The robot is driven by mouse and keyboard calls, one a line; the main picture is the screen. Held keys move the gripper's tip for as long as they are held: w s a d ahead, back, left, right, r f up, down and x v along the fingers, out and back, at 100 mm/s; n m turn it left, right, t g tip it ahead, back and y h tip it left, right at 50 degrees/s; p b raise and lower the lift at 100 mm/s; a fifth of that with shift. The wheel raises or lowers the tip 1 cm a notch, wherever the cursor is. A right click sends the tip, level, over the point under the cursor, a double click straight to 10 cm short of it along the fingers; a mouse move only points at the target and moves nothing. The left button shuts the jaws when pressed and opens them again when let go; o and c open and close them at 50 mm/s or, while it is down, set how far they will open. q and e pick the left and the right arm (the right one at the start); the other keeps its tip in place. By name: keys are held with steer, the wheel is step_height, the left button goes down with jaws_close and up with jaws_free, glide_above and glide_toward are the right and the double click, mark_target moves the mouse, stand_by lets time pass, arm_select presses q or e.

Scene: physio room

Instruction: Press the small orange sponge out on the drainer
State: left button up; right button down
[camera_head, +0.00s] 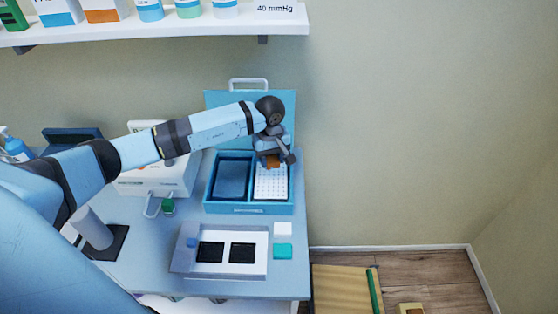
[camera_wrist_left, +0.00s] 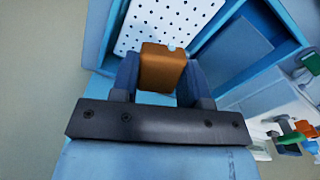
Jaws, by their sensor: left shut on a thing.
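The small orange sponge (camera_head: 269,162) is between the fingers of my left gripper (camera_head: 272,156), at the back of the white perforated drainer (camera_head: 271,187). In the left wrist view the orange sponge (camera_wrist_left: 162,70) sits squeezed between the two blue fingers, with the holed drainer (camera_wrist_left: 165,22) beyond it. I cannot tell whether the sponge touches the drainer. The drainer fills the right compartment of a blue box (camera_head: 249,208). My right gripper is not in view.
The left compartment (camera_head: 232,180) is dark blue. The box's raised lid (camera_head: 222,101) stands behind. A white case (camera_head: 150,183) stands left. A shelf (camera_head: 230,24) hangs above.

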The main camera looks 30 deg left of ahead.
mark_target(271, 180)
arm_select(q)
steer(key=shift+w+f, duration=0.1)
steer(key=shift+f, duration=0.1)
steer(key=shift+a+f+b, duration=0.2)
steer(key=shift+f+b, duration=0.2)
steer(key=shift+f, duration=0.6)
step_height(271, 180, down, 3)
steer(key=shift+f+b, duration=0.2)
steer(key=shift+b, duration=0.45)
steer(key=shift+f, duration=0.25)
steer(key=shift+f+b, duration=0.6)
